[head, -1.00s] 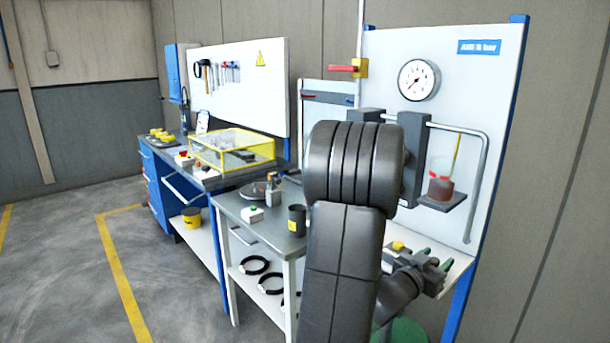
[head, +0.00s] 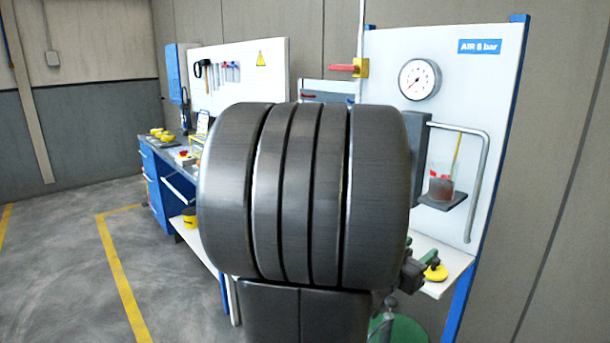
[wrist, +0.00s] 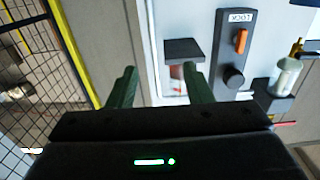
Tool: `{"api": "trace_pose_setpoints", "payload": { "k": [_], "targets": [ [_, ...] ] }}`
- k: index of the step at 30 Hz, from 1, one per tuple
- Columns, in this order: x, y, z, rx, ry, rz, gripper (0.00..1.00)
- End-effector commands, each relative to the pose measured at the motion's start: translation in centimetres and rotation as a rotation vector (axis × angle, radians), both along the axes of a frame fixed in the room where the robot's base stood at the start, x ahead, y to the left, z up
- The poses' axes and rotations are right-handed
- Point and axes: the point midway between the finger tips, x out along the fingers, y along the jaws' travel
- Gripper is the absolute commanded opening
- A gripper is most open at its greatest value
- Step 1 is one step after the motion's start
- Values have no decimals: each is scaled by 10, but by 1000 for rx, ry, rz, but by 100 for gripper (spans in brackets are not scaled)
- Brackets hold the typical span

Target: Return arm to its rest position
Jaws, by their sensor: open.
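My gripper (wrist: 160,88) shows in the wrist view with its two green fingers spread apart and nothing between them. Beyond the fingers are a small dark shelf with a red-filled beaker and a white panel. In the head view my dark, ribbed arm link fills the middle and hides much of the bench. Part of my gripper (head: 425,265) shows at the lower right of the arm, with a green finger near a yellow knob; most of it is hidden.
A blue workbench (head: 160,195) stands at left. The floor at left is clear. The wrist view shows a mesh fence (wrist: 30,70) and a lock box (wrist: 232,50).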

Motion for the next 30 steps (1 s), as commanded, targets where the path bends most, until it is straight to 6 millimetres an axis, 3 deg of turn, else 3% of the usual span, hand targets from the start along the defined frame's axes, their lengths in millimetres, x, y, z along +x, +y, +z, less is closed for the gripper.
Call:
{"api": "trace_pose_setpoints", "payload": {
  "k": [6, 19, 30],
  "targets": [
    [-25, 31, 1, 1, -2, 4, 46],
    [-61, 74, -1, 1, 1, 5, 46],
    [-9, 90, -44, -1, 4, 80, 46]
  ]
}}
